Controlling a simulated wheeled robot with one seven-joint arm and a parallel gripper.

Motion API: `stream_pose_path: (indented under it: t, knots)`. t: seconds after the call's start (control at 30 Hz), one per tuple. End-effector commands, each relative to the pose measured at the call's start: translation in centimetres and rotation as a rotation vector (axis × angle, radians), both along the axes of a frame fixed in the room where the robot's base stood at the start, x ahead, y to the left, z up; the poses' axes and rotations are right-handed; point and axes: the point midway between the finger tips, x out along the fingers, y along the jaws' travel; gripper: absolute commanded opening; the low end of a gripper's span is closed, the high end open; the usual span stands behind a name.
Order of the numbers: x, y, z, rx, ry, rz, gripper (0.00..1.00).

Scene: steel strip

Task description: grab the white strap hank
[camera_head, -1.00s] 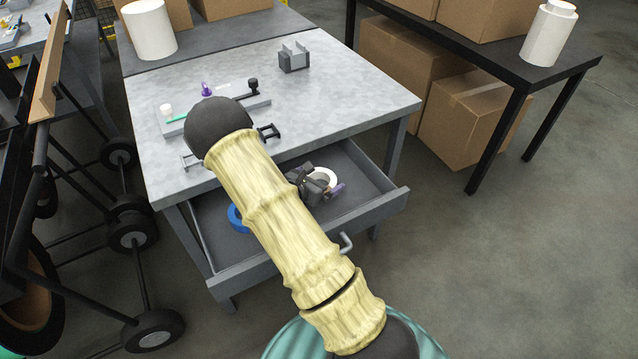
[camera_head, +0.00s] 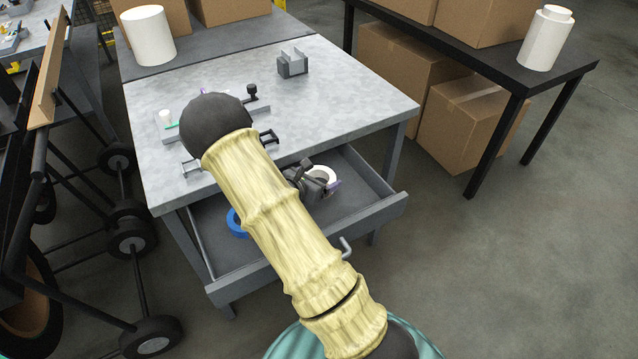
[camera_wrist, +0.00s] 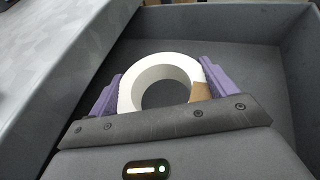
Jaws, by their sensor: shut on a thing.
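The white strap hank (camera_wrist: 133,87) is a white ring with a tan patch on its lower right. It is inside the open drawer (camera_head: 352,222) of the steel-topped table. My gripper (camera_wrist: 162,88) is shut on it, with a purple finger at each side of the ring in the wrist view. In the head view the hank (camera_head: 325,174) shows just beyond my gripper (camera_head: 318,186), partly hidden by it. I cannot tell whether the hank touches the drawer floor.
A blue ring (camera_head: 236,222) lies in the drawer to the left, partly behind my arm. The drawer walls surround my gripper, and the tabletop edge (camera_wrist: 92,70) is close on the left in the wrist view. A grey block (camera_head: 293,64) stands on the table.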

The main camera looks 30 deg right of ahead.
Motion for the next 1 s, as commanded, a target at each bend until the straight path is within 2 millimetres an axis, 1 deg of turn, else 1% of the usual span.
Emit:
stream_pose_path:
  t: [0.03, 0.17, 0.4, 0.53, 0.6, 0.7, 1.0]
  knots:
    - [0.1, 0.0, 1.3, 0.001, -0.004, 0.000, 0.57]
    - [0.1, 0.1, 4.5, 0.001, -0.007, 0.000, 0.57]
    - [0.1, 0.1, 10.8, 0.002, -0.007, 0.000, 0.57]
    - [0.0, 0.1, 13.3, 0.002, -0.004, 0.001, 0.57]
    - [0.0, 0.0, 14.2, 0.001, -0.003, 0.001, 0.57]
    - [0.0, 0.0, 14.9, 0.001, -0.001, 0.001, 0.57]
    - [0.0, 0.0, 15.1, 0.001, 0.001, 0.001, 0.57]
